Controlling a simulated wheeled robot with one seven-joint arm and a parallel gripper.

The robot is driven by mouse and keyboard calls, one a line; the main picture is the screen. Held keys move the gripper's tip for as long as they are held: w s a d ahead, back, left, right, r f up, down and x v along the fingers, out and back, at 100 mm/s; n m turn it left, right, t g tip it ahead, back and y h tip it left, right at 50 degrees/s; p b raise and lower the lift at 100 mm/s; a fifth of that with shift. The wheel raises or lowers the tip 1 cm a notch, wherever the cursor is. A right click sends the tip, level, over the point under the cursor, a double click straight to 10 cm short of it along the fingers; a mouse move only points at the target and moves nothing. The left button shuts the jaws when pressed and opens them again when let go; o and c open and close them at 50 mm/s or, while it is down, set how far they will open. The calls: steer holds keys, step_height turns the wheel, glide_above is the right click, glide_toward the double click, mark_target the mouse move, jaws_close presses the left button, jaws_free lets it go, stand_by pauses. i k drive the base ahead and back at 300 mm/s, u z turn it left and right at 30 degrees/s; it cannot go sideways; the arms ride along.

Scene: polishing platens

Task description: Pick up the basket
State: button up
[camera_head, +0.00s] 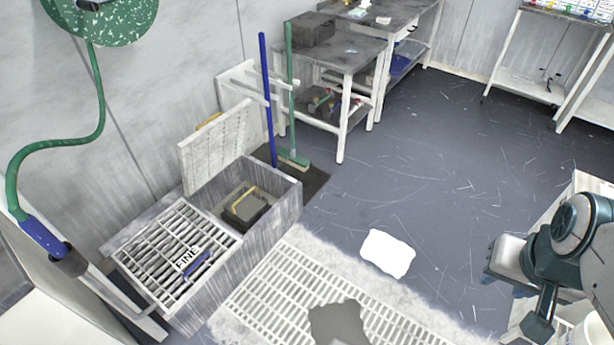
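A dark container with a yellow handle (246,207), which looks like the basket, sits inside the open compartment of a grey trough (281,210) at left of centre. Its lower part is hidden by the trough walls. A pale lid (217,146) stands raised behind that compartment. My arm, with teal and grey links, shows at the right edge, well away from the basket. My gripper (540,322) appears to be at the lower right. Its fingers are not clear enough to tell open from shut.
A slatted grate (165,252) marked "FINE" covers the trough's front part, with a blue object (198,264) on it. Blue (266,100) and green (290,90) poles stand behind. A white sheet (387,253) lies on the floor beside a floor grating (283,290). The central floor is mostly clear.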

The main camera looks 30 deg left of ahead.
mark_target(247, 206)
steer(key=u, duration=0.2)
steer(key=i, duration=0.9)
steer(key=u, duration=0.8)
steer(key=i, duration=1.4)
steer(key=u, duration=1.55)
steer(key=i, duration=0.65)
steer(key=u, duration=0.6)
